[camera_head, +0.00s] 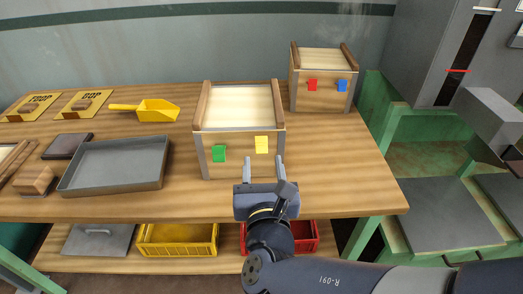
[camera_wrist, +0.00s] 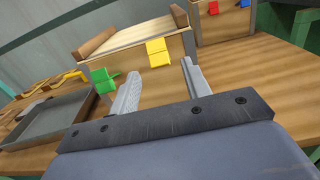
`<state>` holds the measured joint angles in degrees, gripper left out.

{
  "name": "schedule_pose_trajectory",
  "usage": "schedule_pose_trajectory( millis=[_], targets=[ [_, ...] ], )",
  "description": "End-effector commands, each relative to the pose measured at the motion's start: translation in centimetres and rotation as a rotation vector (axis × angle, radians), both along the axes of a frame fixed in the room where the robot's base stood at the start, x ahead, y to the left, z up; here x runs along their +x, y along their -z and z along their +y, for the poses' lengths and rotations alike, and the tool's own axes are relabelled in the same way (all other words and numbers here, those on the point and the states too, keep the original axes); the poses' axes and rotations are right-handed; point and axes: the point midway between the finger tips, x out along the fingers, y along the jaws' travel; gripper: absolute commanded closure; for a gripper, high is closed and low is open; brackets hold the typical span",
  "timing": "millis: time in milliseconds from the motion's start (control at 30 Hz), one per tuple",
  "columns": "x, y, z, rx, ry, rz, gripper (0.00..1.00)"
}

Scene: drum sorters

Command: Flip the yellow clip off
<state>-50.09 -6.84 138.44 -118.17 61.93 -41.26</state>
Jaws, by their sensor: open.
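The yellow clip (camera_head: 262,145) is on the upper right of the front face of the nearer wooden box (camera_head: 235,168). It also shows in the wrist view (camera_wrist: 158,52), beyond and between my fingers. A green clip (camera_head: 219,153) is on the left of the same face, a little lower; in the wrist view it (camera_wrist: 104,80) sits left of my left finger. My gripper (camera_head: 263,170) is open and empty in front of the box, just below the yellow clip in the head view. No contact with the clip shows.
A second box (camera_head: 321,98) with a red clip (camera_head: 312,85) and a blue clip (camera_head: 342,86) stands behind to the right. A grey tray (camera_head: 115,183), a yellow scoop (camera_head: 150,110) and wooden blocks lie left. Yellow and red bins sit under the table. The table right of the near box is clear.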

Motion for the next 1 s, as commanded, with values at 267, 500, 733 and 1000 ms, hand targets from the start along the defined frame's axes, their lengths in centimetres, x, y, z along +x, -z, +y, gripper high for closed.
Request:
schedule_pose_trajectory(
  millis=[267, 500, 733, 1000],
  targets=[
    [3.2, 0.1, -0.1, -0.001, 0.004, -0.001, 0.55],
    [5.0, 0.1, -0.1, -0.001, 0.001, 0.0, 0.55],
    [5.3, 0.0, -0.1, -0.001, 0.0, 0.0, 0.55],
    [5.3, 0.0, -0.1, -0.001, 0.0, 0.0, 0.65]
  ],
)
